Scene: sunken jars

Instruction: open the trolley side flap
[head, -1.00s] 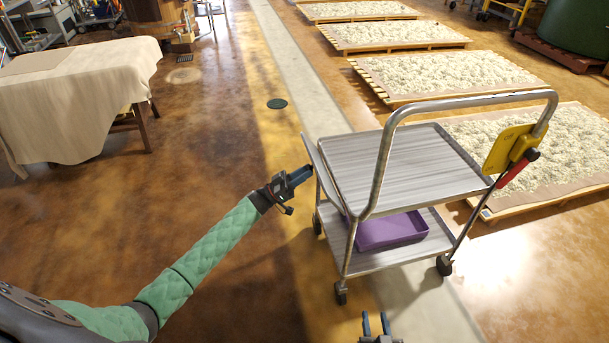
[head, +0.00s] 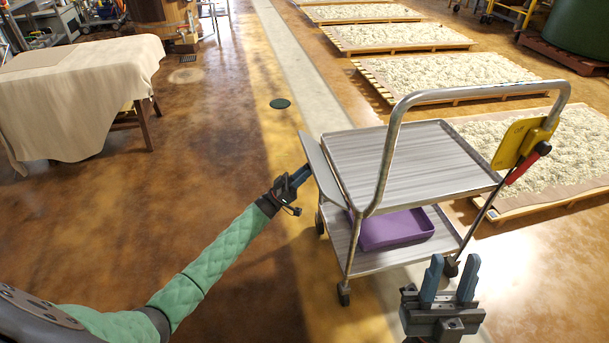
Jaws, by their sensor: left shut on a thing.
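The metal trolley (head: 408,160) stands at the right of centre, with a ribbed top shelf, a lower shelf and a curved push handle. Its side flap (head: 322,173) is a grey panel along the left edge of the top shelf, tilted outward and down. My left gripper (head: 303,174) is shut on the flap's outer edge; its fingertips are partly hidden there. My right gripper (head: 449,282) is open and empty in front of the trolley, fingers pointing up in the picture.
A purple tray (head: 395,232) lies on the lower shelf. A yellow plate and red-handled item (head: 525,148) hang at the handle's right side. Pallets of pale material (head: 450,75) lie behind. A cloth-covered table (head: 75,95) stands left. The floor between is clear.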

